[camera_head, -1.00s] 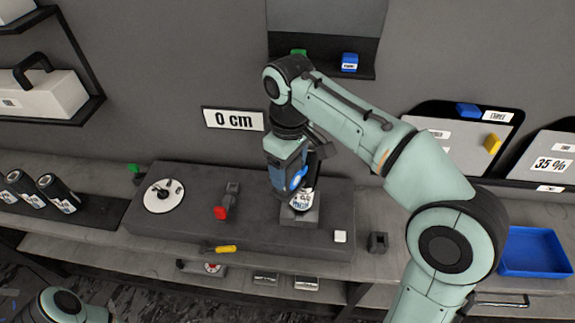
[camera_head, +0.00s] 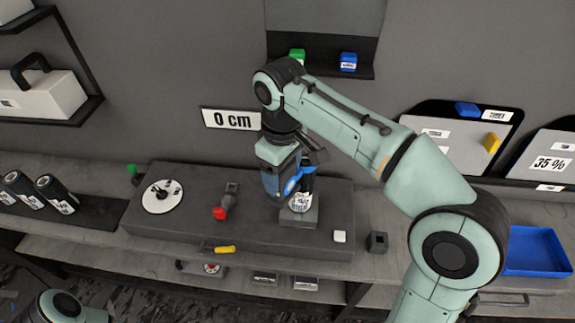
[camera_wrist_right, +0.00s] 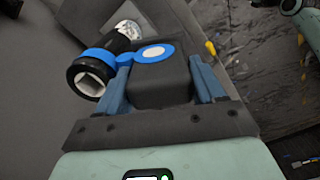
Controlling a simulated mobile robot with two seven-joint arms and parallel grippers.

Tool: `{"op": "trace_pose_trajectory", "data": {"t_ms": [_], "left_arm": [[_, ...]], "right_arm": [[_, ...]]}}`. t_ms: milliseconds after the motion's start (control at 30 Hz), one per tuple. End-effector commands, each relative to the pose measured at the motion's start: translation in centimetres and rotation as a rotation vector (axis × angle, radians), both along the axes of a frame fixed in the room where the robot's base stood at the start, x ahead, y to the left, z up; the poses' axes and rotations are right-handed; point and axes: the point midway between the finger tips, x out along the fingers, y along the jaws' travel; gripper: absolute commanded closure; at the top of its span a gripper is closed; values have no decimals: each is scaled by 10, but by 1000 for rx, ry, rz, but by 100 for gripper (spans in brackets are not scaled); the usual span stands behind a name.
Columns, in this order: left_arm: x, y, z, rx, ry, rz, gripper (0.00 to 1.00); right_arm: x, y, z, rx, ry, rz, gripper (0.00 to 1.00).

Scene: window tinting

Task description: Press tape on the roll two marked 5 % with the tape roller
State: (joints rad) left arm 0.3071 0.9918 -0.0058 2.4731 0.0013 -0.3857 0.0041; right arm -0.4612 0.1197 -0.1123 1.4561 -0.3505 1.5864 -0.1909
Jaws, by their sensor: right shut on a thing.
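My right gripper (camera_head: 280,178) points down over the grey workbench block. Its blue fingers (camera_wrist_right: 165,82) are shut on the dark body of a tool (camera_wrist_right: 160,75), which looks like the tape roller. The tool has a blue ring with a white disc and a black cylinder with a square opening at its left. A roll with a white printed label (camera_head: 301,202) stands in a small grey holder (camera_head: 299,219) just below the tool. The label shows beyond the tool in the wrist view (camera_wrist_right: 129,29). Its marking is unreadable, and I cannot tell whether tool and roll touch. My left gripper is out of view.
Several black labelled rolls (camera_head: 55,194) lie at left. A blue tray (camera_head: 537,252) is at right. A "0 cm" sign (camera_head: 231,119) hangs behind.

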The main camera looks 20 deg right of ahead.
Motion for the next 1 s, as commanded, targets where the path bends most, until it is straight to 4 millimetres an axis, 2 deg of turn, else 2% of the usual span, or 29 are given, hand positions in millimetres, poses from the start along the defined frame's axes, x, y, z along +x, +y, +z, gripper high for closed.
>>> {"op": "trace_pose_trajectory", "data": {"t_ms": [433, 1000], "left_arm": [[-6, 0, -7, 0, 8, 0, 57], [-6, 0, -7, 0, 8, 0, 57]], "right_arm": [[-18, 30, 0, 1, 0, 2, 69], [-19, 32, 0, 0, -1, 0, 69]]}}
